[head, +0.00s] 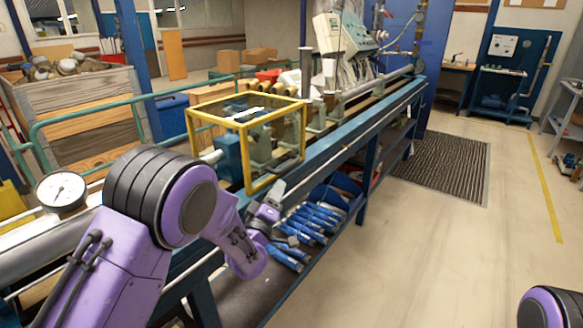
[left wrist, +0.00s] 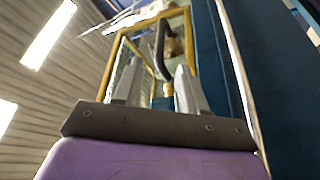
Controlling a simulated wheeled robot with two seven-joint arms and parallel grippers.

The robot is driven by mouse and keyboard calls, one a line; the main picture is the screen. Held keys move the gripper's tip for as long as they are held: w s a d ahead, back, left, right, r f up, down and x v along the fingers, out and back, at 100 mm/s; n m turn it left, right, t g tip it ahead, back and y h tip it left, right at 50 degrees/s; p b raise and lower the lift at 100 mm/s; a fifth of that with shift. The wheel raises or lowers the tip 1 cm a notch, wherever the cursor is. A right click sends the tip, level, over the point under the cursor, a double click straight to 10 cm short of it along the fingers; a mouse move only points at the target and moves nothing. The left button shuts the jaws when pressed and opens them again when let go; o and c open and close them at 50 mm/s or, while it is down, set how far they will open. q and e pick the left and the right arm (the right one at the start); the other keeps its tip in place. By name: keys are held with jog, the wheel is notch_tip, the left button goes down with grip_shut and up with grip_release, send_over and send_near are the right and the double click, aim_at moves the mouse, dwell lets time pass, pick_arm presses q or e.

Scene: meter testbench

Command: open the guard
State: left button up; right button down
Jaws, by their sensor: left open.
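The guard (head: 275,114) is a box with a yellow frame and clear panels. It stands on the blue bench, over grey-green machine parts, and looks closed. My left gripper (head: 279,192) is just below and in front of the guard's lower front edge, apart from it in the head view. In the left wrist view its two grey fingers (left wrist: 159,88) are spread and empty. The guard's yellow frame (left wrist: 122,48) rises beyond them, with a dark curved bar (left wrist: 160,48) seen between and above the fingertips. My right gripper is out of view.
The blue bench (head: 335,143) runs away to the back right, with a control box (head: 345,38) at its far part. Blue tools (head: 312,218) lie on the lower shelf. A round gauge (head: 61,191) is at left. The floor (head: 450,240) at right is clear.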

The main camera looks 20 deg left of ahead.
aim_at(287, 167)
pick_arm(q)
jog(key=p+x, duration=0.2)
jog(key=x, duration=0.9)
jog(key=shift+f, duration=0.15)
jog(key=shift+d, duration=0.1)
grip_shut()
